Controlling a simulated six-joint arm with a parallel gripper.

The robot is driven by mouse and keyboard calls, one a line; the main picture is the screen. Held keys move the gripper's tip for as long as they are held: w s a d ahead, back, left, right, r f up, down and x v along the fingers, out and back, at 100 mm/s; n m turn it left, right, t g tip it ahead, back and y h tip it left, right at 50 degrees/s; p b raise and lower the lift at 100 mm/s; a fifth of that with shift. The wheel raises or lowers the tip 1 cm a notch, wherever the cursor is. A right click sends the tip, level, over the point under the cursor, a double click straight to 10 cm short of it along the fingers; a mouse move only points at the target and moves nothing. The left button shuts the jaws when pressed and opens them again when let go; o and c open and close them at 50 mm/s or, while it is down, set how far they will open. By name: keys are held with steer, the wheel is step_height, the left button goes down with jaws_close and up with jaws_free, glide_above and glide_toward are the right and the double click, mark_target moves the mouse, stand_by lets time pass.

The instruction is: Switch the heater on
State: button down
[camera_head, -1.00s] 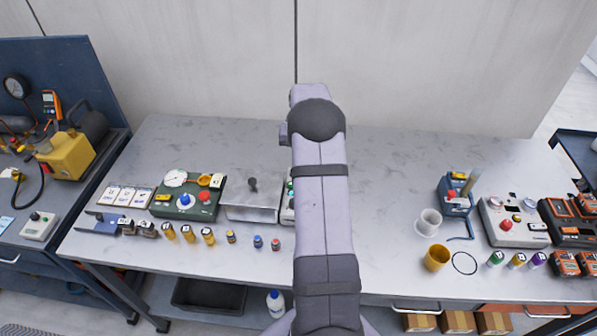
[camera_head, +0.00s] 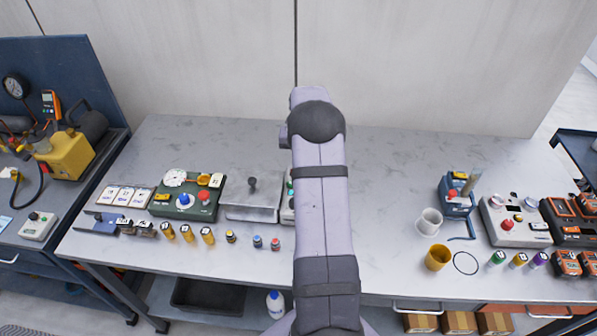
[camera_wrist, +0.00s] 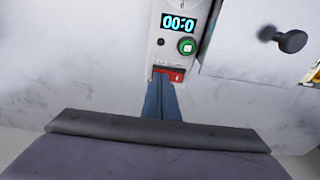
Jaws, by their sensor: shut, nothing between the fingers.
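A pale control unit (camera_wrist: 160,57) shows in the wrist view, with a lit display (camera_wrist: 179,24), a green round button (camera_wrist: 186,46) and a red rocker switch (camera_wrist: 170,75) at its near end. In the head view a sliver of this unit (camera_head: 287,205) shows left of my arm, which covers the rest. My gripper (camera_wrist: 161,82) is shut and empty, its blue-grey fingertips right at the red switch. I cannot tell whether they touch it. My gripper is hidden in the head view.
A flat metal box (camera_head: 251,197) with a black knob stands beside the unit. Left of it are a green panel (camera_head: 186,198) and several small bottles. To the right are a white cup (camera_head: 429,222), a yellow cup (camera_head: 438,258) and another control box (camera_head: 515,222). The bench behind is clear.

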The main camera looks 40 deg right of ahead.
step_height(320, 180, up, 7)
steer(key=p, duration=0.5)
stand_by(0.5)
stand_by(0.4)
